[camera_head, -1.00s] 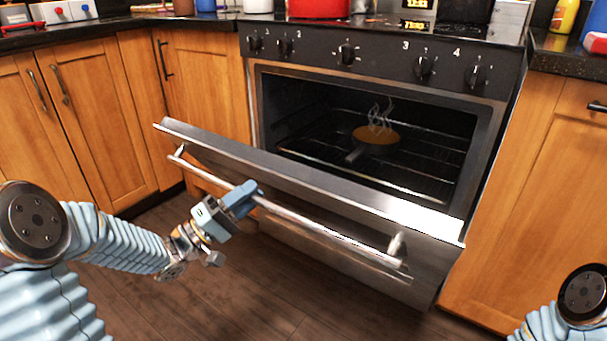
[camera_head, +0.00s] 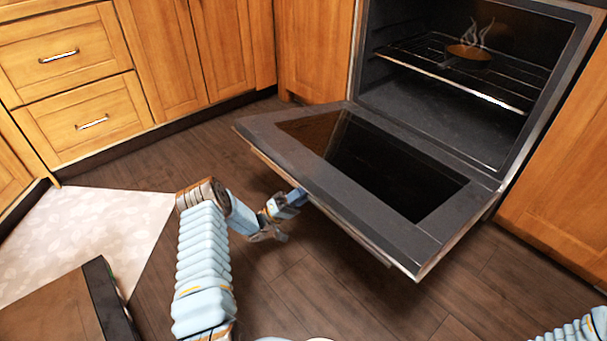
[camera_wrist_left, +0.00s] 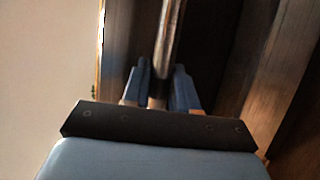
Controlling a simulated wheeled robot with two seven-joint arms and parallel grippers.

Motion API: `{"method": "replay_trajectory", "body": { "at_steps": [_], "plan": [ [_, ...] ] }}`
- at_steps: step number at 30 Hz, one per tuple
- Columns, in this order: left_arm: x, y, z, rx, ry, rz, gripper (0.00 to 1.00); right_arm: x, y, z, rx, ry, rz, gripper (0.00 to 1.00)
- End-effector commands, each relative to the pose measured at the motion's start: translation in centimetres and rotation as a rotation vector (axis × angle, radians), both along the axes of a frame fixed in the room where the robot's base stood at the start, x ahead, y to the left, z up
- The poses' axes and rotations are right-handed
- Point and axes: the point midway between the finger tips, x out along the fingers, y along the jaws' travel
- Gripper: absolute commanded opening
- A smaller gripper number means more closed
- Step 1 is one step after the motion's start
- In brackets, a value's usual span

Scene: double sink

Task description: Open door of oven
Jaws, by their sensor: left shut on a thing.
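The oven (camera_head: 440,85) stands at the upper right of the head view with its cavity exposed. Its door (camera_head: 265,130) is lowered to nearly flat, with the dark glass on its inner face turned up. My left gripper (camera_head: 297,198) is at the door's outer front edge, partly hidden beneath it. In the left wrist view the gripper (camera_wrist_left: 160,88) has its blue fingers on both sides of the metal handle bar (camera_wrist_left: 172,40), shut on it. My right gripper is out of view; only part of that arm shows at the lower right.
A steaming round dish (camera_head: 468,52) sits on the oven rack (camera_head: 440,72). Wooden cabinets (camera_head: 165,50) and drawers line the back left. A pale mat (camera_head: 85,225) and a dark-edged brown piece lie at the lower left. Dark wood floor (camera_head: 330,290) is clear before the door.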

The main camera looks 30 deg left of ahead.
Motion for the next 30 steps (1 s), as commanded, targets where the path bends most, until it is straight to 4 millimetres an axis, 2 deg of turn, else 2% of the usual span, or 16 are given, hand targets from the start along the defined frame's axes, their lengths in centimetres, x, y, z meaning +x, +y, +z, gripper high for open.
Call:
{"method": "replay_trajectory", "body": {
  "at_steps": [1,6,12,29,30],
  "plan": [
    [0.2,-0.1,-1.1,-0.006,-0.014,0.005,0.0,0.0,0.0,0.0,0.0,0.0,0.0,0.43],
    [0.2,-0.1,-3.8,-0.021,-0.063,0.006,0.0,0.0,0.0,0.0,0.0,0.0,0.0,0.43],
    [0.3,0.0,-5.6,-0.03,-0.098,0.007,0.0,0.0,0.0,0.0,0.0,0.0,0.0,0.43],
    [0.4,0.1,-6.1,-0.034,-0.115,0.007,0.0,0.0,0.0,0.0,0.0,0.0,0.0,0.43],
    [0.4,0.0,-6.1,-0.034,-0.115,0.007,0.34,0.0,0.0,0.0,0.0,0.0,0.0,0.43]
  ]
}}
